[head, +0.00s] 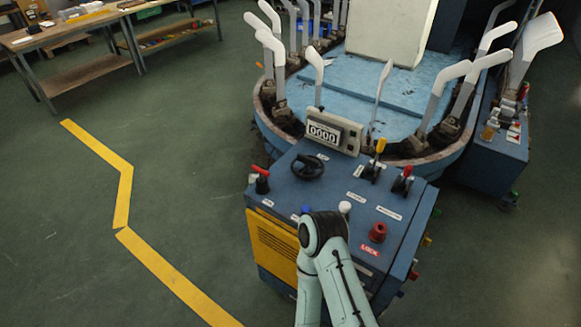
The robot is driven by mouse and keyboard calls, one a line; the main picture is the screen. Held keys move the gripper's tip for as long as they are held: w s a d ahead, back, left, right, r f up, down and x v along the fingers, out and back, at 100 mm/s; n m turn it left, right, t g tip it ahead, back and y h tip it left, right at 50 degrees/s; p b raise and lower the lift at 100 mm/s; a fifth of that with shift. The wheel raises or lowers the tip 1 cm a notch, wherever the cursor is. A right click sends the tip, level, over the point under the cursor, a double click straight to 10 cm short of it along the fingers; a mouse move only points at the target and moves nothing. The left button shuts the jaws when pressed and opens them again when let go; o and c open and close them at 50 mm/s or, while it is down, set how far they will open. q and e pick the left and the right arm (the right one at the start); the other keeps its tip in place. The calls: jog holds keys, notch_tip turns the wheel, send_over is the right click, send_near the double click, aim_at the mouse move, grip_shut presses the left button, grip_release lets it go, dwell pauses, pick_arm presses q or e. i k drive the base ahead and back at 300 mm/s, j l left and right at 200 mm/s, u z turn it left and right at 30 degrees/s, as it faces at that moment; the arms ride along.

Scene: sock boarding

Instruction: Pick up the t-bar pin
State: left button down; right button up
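A red T-shaped handle (261,172) stands upright on a dark base at the left edge of the blue control console (290,187). It may be the t-bar pin; I cannot tell for sure. A red round knob (378,232) sits by a LOCK label at the console's right front. One of my arms reaches in from the bottom, and its dark joint covers part of the console's front. No gripper shows in the head view, so I cannot see what either one holds.
The console carries a counter box (333,131), a black handwheel (307,167), a yellow-topped lever (376,160) and a red-topped lever (402,180). Behind it is a blue machine (365,85) ringed by pale sock boards. Workbenches (68,30) stand far left.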

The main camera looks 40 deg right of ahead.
aim_at(260, 179)
jog(key=i+j+z, duration=0.15)
jog(key=z, duration=0.25)
jog(key=i+j+z, duration=0.2)
jog(key=z, duration=0.25)
jog(key=i+j+z, duration=0.25)
jog(key=z, duration=0.15)
